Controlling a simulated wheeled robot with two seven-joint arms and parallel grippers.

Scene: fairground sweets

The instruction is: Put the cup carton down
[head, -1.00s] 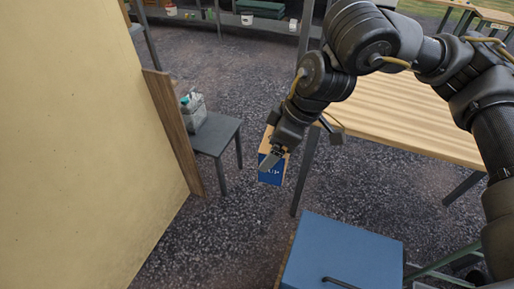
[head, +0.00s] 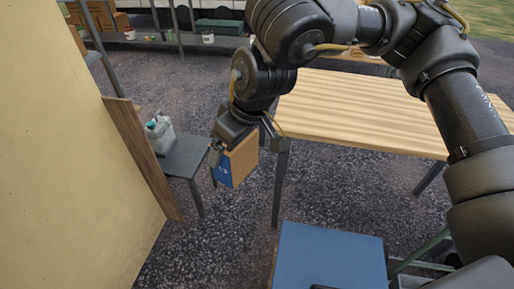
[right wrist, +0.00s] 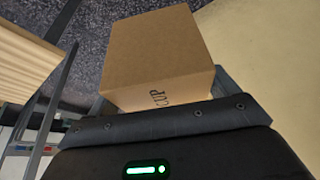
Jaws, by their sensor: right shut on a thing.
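The cup carton (head: 240,160) is a brown cardboard box with a blue printed side. My right gripper (head: 217,152) is shut on it and holds it in the air, left of the wooden table's near left corner. In the right wrist view the carton (right wrist: 158,55) shows plain brown faces and dark "CUP" lettering, close against the gripper (right wrist: 165,112). The fingertips are mostly hidden there. My left gripper is not in view.
A slatted wooden table (head: 370,110) has a clear top. A blue-topped box (head: 330,255) stands in front. A cream panel (head: 60,150) fills the left. Shelves with boxes stand behind.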

